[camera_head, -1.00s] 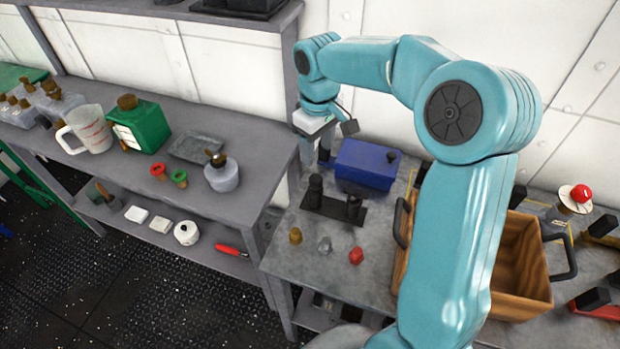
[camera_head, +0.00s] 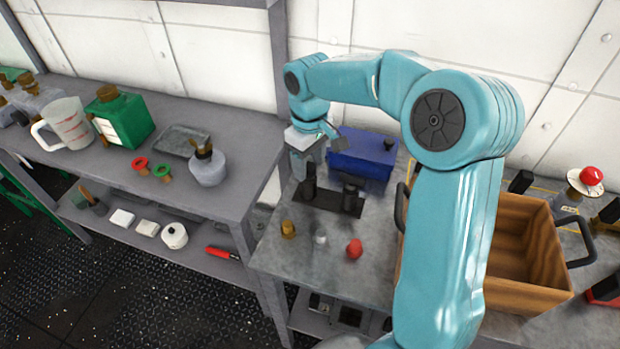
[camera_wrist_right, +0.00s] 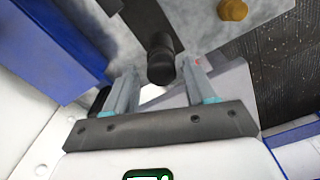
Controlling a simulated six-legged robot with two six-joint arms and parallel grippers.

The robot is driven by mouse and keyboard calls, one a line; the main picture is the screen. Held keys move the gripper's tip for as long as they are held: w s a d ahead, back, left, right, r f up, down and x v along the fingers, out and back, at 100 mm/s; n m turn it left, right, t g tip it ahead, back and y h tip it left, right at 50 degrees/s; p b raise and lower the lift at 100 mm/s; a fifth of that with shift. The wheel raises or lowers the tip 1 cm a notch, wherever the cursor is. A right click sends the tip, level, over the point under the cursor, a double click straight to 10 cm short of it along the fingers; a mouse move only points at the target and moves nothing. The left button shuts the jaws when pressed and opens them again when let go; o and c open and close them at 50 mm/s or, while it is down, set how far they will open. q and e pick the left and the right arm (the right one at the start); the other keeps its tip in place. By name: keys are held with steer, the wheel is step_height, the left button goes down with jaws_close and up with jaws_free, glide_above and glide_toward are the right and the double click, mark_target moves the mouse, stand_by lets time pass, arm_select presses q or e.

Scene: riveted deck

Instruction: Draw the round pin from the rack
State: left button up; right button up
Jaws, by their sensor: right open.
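The rack (camera_head: 330,202) is a dark flat plate on the grey bench in the head view, with black posts standing on it. The left post is a black pin (camera_head: 309,183) with a round body; it also shows in the wrist view (camera_wrist_right: 161,62). A second black post (camera_head: 351,196) stands to its right. My right gripper (camera_head: 302,172) is open, pointing down at the left pin. In the wrist view the pin's end shows between the two grey fingertips, with a gap on each side. I cannot tell how deep it sits between them. My left gripper is not in view.
A blue box (camera_head: 362,160) stands close behind the rack. Brass (camera_head: 288,229), grey (camera_head: 320,238) and red (camera_head: 354,249) knobs stand in front. A wooden crate (camera_head: 535,297) with black handles is to the right. A separate bench (camera_head: 110,150) is at left.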

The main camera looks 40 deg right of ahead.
steer(key=shift+a, duration=0.15)
steer(key=c, duration=1)
steer(key=shift+r+p, duration=3.5)
steer(key=shift+r, duration=0.7)
steer(key=shift+w, duration=0.1)
